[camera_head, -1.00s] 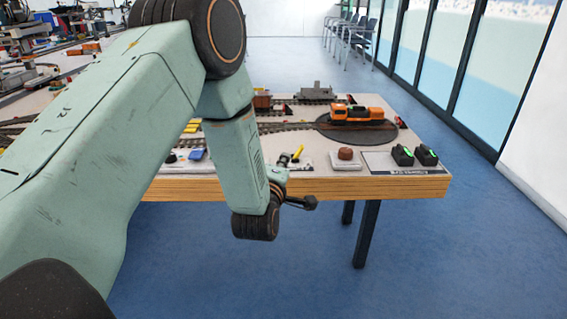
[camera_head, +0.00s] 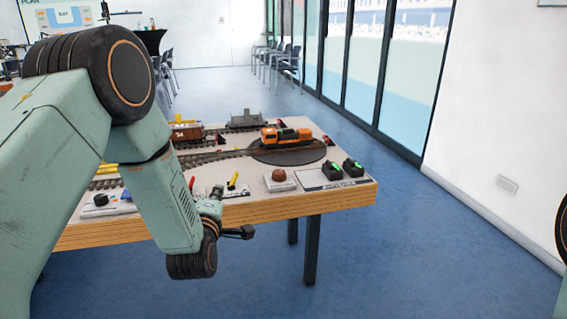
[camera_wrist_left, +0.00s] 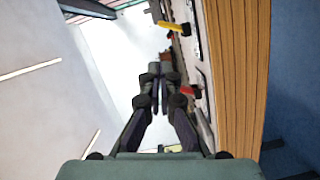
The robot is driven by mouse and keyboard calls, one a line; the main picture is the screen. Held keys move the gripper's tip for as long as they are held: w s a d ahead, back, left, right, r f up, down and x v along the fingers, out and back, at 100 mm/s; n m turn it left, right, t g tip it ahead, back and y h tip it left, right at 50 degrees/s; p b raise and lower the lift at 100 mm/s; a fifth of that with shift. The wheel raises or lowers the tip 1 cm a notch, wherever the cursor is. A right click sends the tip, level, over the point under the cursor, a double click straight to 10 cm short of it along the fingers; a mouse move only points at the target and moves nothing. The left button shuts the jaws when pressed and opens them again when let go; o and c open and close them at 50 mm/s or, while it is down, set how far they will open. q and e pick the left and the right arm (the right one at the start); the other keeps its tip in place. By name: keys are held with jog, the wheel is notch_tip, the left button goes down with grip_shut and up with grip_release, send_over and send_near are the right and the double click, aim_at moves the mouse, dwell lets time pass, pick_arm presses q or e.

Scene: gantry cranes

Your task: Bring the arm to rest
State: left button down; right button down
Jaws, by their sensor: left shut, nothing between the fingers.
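My left arm comes in from the left in the head view, its pale green links bent down in front of the table. My right gripper is not in view.
Blue floor (camera_head: 420,260) is clear at right.

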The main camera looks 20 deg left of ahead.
pick_arm(q)
jog(key=s+d+f+m+g+h, duration=0.2)
jog(key=s+d+f+m+g, duration=0.15)
jog(key=s+f+m, duration=0.35)
jog(key=s+d+f+m+g+h, duration=0.2)
jog(key=s+d+f+m+g, duration=0.25)
jog(key=f, duration=0.45)
jog(key=s+d+f+m+g, duration=0.1)
jog(key=s+f+m+g, duration=0.1)
jog(key=s, duration=0.8)
jog(key=s+d+f+m+g+h+p, duration=0.1)
jog(key=s+f+m+g, duration=0.1)
jog(key=s, duration=0.8)
jog(key=s+d+f+m+g, duration=0.1)
jog(key=s+f+m+g, duration=0.2)
jog(key=s, duration=0.7)
notch_tip(320, 180, down, 2)
jog(key=shift+s+f+g, duration=0.15)
jog(key=shift+s+g, duration=0.05)
jog(key=shift+g, duration=0.6)
